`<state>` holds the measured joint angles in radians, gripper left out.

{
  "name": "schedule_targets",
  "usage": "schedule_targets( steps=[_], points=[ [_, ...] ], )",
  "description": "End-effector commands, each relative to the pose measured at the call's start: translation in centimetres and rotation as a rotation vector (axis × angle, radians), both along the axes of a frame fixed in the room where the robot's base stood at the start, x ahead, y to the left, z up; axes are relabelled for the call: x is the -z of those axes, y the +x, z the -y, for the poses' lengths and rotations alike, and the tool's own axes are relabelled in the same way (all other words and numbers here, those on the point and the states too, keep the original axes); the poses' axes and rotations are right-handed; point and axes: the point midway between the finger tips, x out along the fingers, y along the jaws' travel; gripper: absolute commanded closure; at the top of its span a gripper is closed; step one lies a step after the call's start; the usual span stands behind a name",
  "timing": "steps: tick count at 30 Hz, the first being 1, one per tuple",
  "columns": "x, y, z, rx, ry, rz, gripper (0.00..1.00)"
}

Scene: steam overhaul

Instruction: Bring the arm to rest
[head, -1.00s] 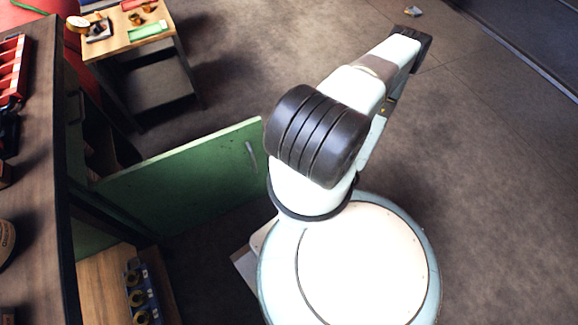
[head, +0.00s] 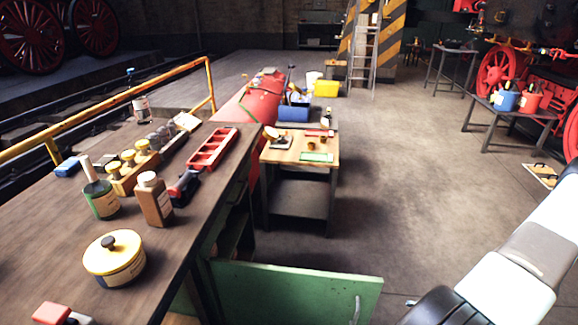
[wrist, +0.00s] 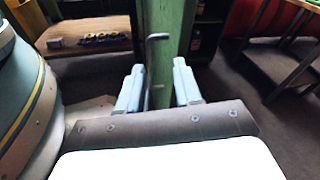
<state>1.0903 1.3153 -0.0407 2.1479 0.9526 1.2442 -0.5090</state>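My arm (head: 505,295) shows only in part, at the lower right of the head view, and its end is out of that picture. In the wrist view my gripper (wrist: 158,90) has its two pale fingers apart, with nothing visibly held. The green cabinet door (wrist: 176,35) stands edge-on behind the fingers, its handle (wrist: 155,62) in line with the gap. I cannot tell the exact distance. In the head view the door (head: 300,292) hangs open below the workbench.
The workbench (head: 60,262) at left carries a yellow-lidded pot (head: 113,262), bottles and a red tray (head: 211,150). A small wooden-topped table (head: 290,153) stands beyond the door. Clear floor (head: 400,190) lies between it and the right-hand table (head: 500,112).

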Motion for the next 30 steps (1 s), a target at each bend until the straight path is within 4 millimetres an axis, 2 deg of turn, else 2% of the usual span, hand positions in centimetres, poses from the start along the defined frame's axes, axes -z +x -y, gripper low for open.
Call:
schedule_targets(
  steps=[1,6,14,22,30],
  points=[
    [-1.3,0.7,0.4,-0.038,-0.029,0.011,0.66],
    [-5.0,2.5,1.1,-0.152,-0.115,0.040,0.66],
    [-10.9,5.1,1.3,-0.321,-0.252,0.087,0.66],
    [-17.1,7.2,0.4,-0.490,-0.400,0.142,0.66],
    [-23.1,8.8,-1.3,-0.647,-0.558,0.205,0.66]
  ],
)
